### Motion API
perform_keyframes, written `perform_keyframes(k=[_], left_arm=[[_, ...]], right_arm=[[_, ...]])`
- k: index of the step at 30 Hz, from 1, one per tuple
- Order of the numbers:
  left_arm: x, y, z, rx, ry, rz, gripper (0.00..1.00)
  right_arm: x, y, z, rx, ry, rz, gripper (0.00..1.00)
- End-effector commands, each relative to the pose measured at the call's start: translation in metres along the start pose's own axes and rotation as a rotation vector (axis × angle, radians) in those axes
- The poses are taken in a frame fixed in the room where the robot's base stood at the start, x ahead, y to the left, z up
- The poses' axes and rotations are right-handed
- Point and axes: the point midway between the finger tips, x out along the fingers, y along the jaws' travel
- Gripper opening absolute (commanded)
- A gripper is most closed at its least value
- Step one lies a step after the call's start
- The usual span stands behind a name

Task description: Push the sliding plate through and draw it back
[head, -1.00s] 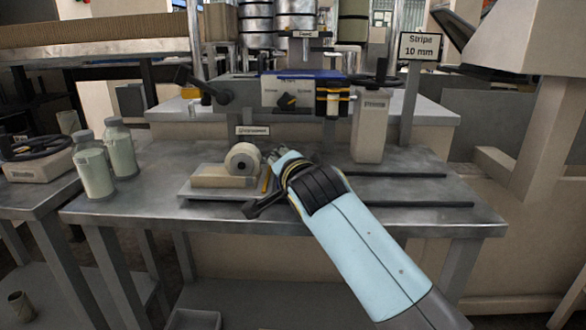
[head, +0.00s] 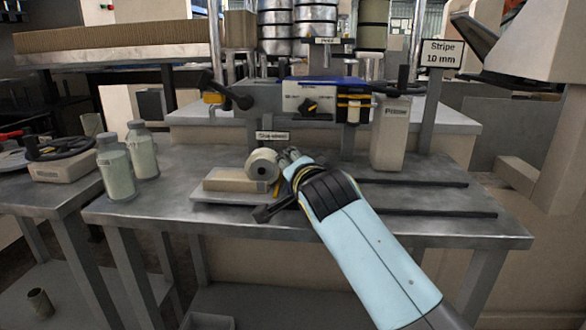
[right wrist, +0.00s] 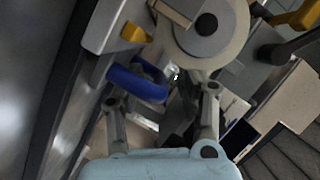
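A pale sliding plate (head: 225,196) lies on the steel bench, with a tan block (head: 235,179) and a white roll with a dark hub (head: 262,164) on it. My right gripper (head: 288,156) is just right of the roll, its fingers small and partly hidden by the wrist. A black handle-like part (head: 272,212) sticks out left of my wrist. In the right wrist view the roll (right wrist: 228,40) is beyond the fingers. The fingers of my right gripper (right wrist: 162,95) are spread apart, with a blue curved part (right wrist: 136,84) by the left one. I cannot tell whether they touch anything. My left gripper is not seen.
Behind stands a grey machine unit with a knob panel (head: 311,99) and a beige post (head: 391,135). Two jars (head: 116,166) stand at the left. Dark rails (head: 430,211) run along the bench's right side. The bench front left is clear.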

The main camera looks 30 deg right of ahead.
Motion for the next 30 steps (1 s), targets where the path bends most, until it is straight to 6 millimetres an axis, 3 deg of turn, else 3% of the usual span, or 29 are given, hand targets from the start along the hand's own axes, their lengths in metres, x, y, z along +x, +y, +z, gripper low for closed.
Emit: perform_keyframes(k=[5,16,26,30], left_arm=[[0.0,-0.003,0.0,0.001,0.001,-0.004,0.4],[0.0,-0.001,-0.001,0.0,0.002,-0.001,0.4],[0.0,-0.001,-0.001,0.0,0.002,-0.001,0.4],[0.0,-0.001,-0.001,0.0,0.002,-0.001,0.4]], right_arm=[[-0.01,0.001,0.001,0.001,-0.001,0.001,0.36],[-0.068,0.001,0.001,0.002,-0.001,0.001,0.36],[-0.075,0.0,0.0,-0.001,0.0,0.0,0.36],[-0.075,-0.005,0.0,0.022,0.002,-0.023,0.21]])
